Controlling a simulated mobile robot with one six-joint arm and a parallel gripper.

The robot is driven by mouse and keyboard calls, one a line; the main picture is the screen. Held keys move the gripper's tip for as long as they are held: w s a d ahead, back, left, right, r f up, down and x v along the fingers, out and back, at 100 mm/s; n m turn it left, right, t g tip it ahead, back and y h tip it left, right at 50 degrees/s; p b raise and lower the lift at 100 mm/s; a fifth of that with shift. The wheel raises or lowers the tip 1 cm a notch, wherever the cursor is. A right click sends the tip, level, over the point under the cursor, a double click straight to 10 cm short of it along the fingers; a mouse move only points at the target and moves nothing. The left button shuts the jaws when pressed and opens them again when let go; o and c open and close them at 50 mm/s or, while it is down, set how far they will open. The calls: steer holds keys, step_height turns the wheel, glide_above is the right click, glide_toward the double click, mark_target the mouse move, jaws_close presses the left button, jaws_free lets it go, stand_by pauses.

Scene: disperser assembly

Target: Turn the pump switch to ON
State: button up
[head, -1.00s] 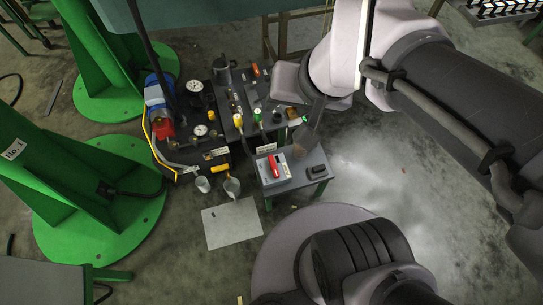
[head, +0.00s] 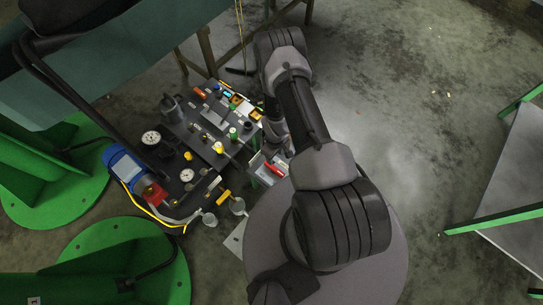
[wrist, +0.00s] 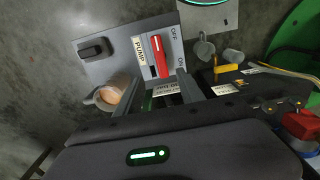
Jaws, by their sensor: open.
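The pump switch is a red lever (wrist: 158,56) on a light grey box (wrist: 117,66) labelled PUMP, with OFF printed above ON in the wrist view. I cannot tell for sure which setting the lever is at. In the head view the red lever (head: 273,169) shows on its box beside my arm. My gripper (wrist: 160,88) is open; its two fingers reach toward the box from below in the wrist view, one to each side of the lever's near end. I see no contact with the lever. In the head view my arm hides most of the gripper.
A dark block (wrist: 94,49) sits on the same box. A cup-like thing (wrist: 108,94) shows near the left finger. A crowded bench with gauges (head: 151,138) and a blue motor (head: 124,165) stands left of the switch. Green stands (head: 125,265) are farther left.

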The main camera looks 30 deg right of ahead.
mark_target(274, 168)
step_height(274, 168, down, 14)
steer(key=b, duration=0.5)
steer(key=shift+r, duration=0.1)
jaws_close()
